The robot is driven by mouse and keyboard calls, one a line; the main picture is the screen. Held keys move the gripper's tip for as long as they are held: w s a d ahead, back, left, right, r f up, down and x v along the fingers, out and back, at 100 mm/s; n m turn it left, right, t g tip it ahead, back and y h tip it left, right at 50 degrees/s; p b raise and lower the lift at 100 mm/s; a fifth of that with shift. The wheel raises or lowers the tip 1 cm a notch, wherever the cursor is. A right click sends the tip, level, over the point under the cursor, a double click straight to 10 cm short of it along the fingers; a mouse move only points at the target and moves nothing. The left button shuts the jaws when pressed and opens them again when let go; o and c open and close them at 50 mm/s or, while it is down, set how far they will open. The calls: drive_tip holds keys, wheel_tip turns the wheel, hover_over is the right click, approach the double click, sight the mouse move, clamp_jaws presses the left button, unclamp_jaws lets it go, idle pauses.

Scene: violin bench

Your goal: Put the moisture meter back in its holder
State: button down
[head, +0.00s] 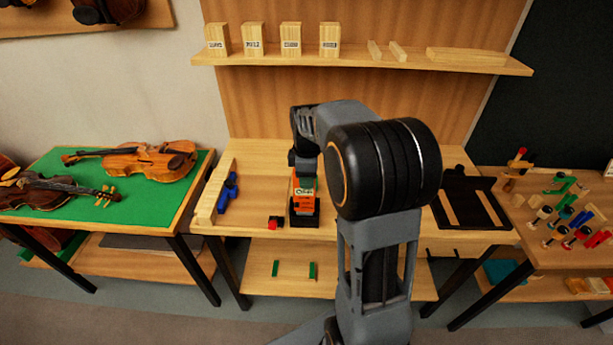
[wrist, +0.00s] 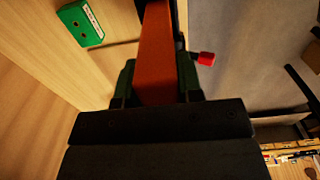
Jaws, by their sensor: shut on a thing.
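An orange-red body, which looks like the moisture meter (head: 304,203), is at the front middle of the bench below my wrist in the head view. It has a pale label and a dark lower end. In the wrist view the orange body (wrist: 157,55) runs between the dark fingers of my gripper (wrist: 157,85), which is shut on it. In the head view the fingertips are hard to make out. I cannot clearly tell which part is the holder. I cannot tell whether the dark lower end touches the bench.
A small red-topped black item (head: 275,223) stands just left of the meter, and a blue tool (head: 228,193) lies farther left. A green block with a white label (wrist: 82,23) shows in the wrist view. A black tray (head: 467,203) lies at the right.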

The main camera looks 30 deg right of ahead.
drive_tip(key=shift+f+b, duration=0.7)
drive_tip(key=shift+f, duration=0.5)
drive_tip(key=c, duration=0.7)
unclamp_jaws()
